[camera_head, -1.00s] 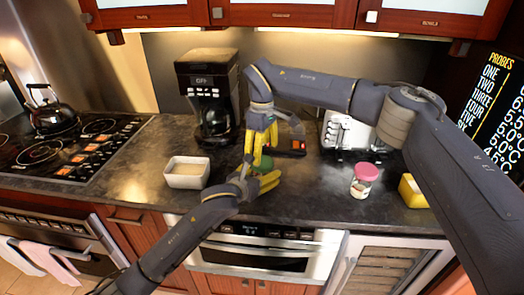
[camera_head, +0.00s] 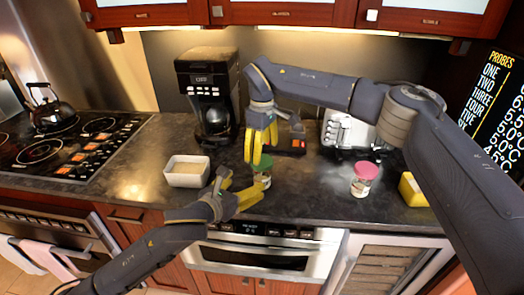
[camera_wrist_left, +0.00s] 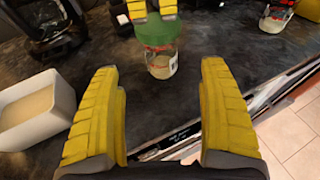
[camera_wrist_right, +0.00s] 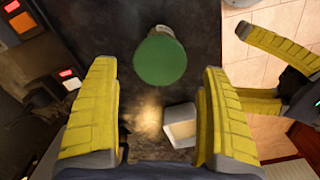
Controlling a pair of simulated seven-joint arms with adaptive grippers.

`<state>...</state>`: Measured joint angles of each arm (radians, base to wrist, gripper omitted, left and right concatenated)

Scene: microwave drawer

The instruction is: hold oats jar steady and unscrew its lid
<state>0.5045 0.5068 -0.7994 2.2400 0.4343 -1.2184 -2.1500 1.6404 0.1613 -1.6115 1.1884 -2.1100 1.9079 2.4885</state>
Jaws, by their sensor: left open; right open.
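A glass jar with a green lid (camera_head: 262,166) stands upright on the dark counter; the lid also shows in the left wrist view (camera_wrist_left: 157,30) and from above in the right wrist view (camera_wrist_right: 160,62). The lid is on the jar. My left gripper (camera_head: 243,181) is open and empty, at the front left of the jar and apart from it. My right gripper (camera_head: 254,160) is open, pointing down above the lid, and partly covers the jar in the head view. I cannot tell whether its fingers touch the lid. The label is too small to read.
A pink-lidded jar (camera_head: 364,179) stands to the right. A white container (camera_head: 187,171) is at left, a coffee maker (camera_head: 209,95) behind, and a yellow box (camera_head: 412,190) at far right. The counter's front edge is close to the left gripper.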

